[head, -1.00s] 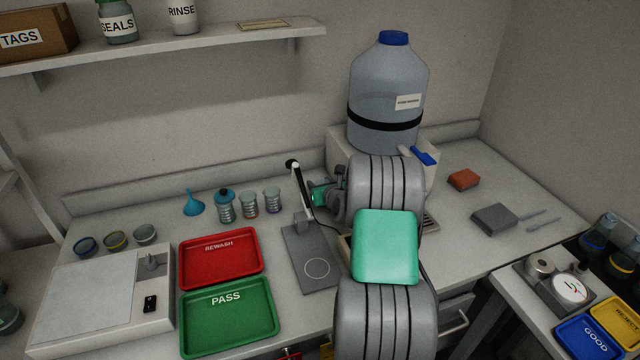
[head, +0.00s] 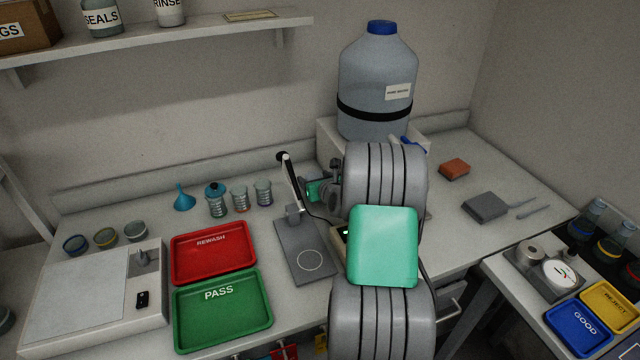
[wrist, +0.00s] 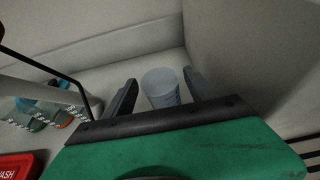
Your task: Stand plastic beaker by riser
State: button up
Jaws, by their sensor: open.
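A clear plastic beaker (wrist: 161,87) shows in the wrist view, upright on the bench near the back wall. My gripper (wrist: 160,90) is open, with one finger on each side of the beaker; I see no clear grip on it. The pale riser (head: 328,138) carries the large water carboy in the head view, and its side face (wrist: 235,55) appears to rise just right of the beaker in the wrist view. In the head view my gripper (head: 313,188) is partly hidden by my arm, left of the riser, and the beaker is mostly hidden there.
The carboy (head: 375,85) stands on the riser. A grey stand (head: 306,255) with an upright post is close left of my arm. Several small beakers (head: 240,200) and a blue funnel (head: 184,198) stand farther left. Red (head: 213,265) and green (head: 222,325) trays lie in front.

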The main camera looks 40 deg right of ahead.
jog(key=v, duration=0.8)
jog(key=shift+s, duration=0.3)
